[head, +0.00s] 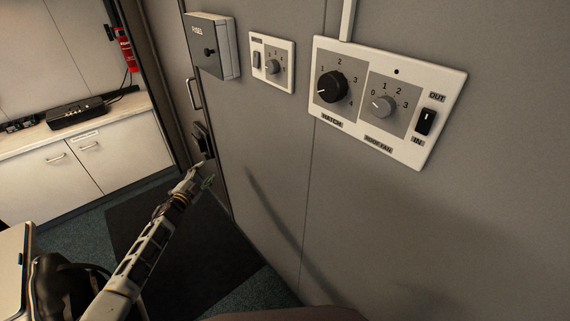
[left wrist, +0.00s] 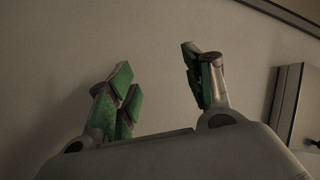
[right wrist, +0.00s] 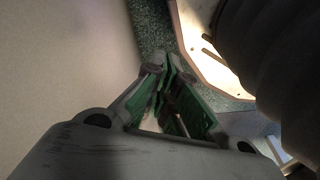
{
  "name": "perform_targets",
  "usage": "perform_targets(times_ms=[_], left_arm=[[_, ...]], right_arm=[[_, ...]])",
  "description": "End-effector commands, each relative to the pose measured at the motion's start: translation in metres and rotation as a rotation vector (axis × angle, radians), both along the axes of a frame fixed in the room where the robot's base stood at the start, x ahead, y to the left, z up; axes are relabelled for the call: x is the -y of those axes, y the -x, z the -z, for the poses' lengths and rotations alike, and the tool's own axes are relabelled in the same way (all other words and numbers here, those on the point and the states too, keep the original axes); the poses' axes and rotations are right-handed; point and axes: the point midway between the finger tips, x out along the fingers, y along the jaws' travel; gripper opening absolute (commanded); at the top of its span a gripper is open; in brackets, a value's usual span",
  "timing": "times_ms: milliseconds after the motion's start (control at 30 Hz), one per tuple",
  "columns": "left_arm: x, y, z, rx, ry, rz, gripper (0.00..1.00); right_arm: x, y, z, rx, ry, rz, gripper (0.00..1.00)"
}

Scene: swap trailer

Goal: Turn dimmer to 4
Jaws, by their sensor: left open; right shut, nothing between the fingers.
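No label in view legibly reads "dimmer". My right gripper (right wrist: 163,69) is shut and empty, outside the head view.
A grey fuse box (head: 225,45) juts from the wall left of the small panel. A door handle (head: 192,94) is below it. A counter with white cupboards (head: 125,155) and a red extinguisher (head: 125,48) are at left. The wall below the panels is bare.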

Motion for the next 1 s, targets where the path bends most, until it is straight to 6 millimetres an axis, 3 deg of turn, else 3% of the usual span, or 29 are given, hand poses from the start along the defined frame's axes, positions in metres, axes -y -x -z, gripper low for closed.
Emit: perform_targets(times_ms=[200, 433, 700, 1000], left_arm=[[0.022, -0.025, -0.095, 0.212, -0.125, 0.115, 0.51], [0.048, -0.026, -0.186, 0.412, -0.273, 0.223, 0.51], [0.079, -0.003, -0.276, 0.628, -0.47, 0.332, 0.51], [0.11, 0.041, -0.35, 0.837, -0.719, 0.423, 0.51]], right_arm=[[-0.007, -0.02, 0.0, 0.012, -0.008, -0.001, 0.0], [-0.013, -0.037, -0.007, 0.019, -0.016, -0.002, 0.0], [-0.02, -0.054, -0.018, 0.028, -0.025, -0.003, 0.0], [-0.027, -0.068, -0.034, 0.04, -0.037, -0.006, 0.0]])
